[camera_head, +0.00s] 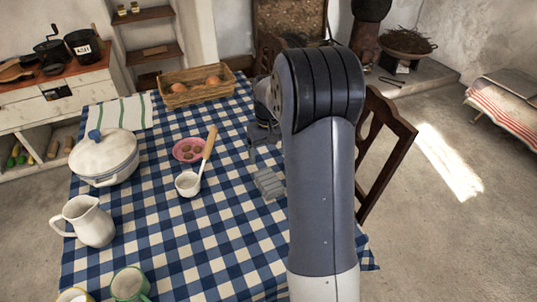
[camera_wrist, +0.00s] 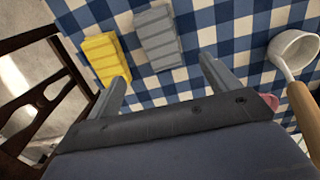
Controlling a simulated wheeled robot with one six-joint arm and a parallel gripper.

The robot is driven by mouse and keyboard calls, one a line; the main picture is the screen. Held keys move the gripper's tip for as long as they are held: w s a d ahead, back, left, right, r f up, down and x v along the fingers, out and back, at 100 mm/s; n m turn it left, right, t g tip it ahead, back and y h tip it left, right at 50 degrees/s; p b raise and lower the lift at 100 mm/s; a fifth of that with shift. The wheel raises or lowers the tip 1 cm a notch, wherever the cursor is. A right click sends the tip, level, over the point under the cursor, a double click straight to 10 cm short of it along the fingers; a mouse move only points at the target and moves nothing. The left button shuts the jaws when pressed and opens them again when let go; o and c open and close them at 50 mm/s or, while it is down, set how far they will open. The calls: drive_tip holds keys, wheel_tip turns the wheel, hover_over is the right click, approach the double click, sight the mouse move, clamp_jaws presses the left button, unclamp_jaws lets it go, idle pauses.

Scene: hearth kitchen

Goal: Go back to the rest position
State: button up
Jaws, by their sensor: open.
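My gripper (camera_wrist: 162,82) is open, with its two fingers apart and nothing between them in the wrist view. It hangs over the checked tablecloth (camera_head: 235,235), near the table's right side. In the head view my arm hides much of it. A grey ridged block (camera_wrist: 158,38) lies on the cloth beyond the fingertips; it also shows in the head view (camera_head: 268,184). A yellow ridged block (camera_wrist: 106,58) lies left of the grey one in the wrist view, and my arm hides it in the head view.
A white ladle (camera_head: 187,184) with a wooden handle lies by a pink dish (camera_head: 188,150). A lidded pot (camera_head: 105,158), a jug (camera_head: 85,221) and a green-rimmed mug (camera_head: 130,284) stand at left. A basket (camera_head: 196,87) is behind. A wooden chair (camera_head: 388,120) stands right of the table.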

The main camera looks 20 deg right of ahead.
sight(269, 180)
wheel_tip(269, 180, down, 12)
drive_tip(key=shift+f, duration=0.25)
wheel_tip(269, 180, up, 2)
drive_tip(key=shift+r, duration=0.65)
drive_tip(key=shift+f, duration=0.1)
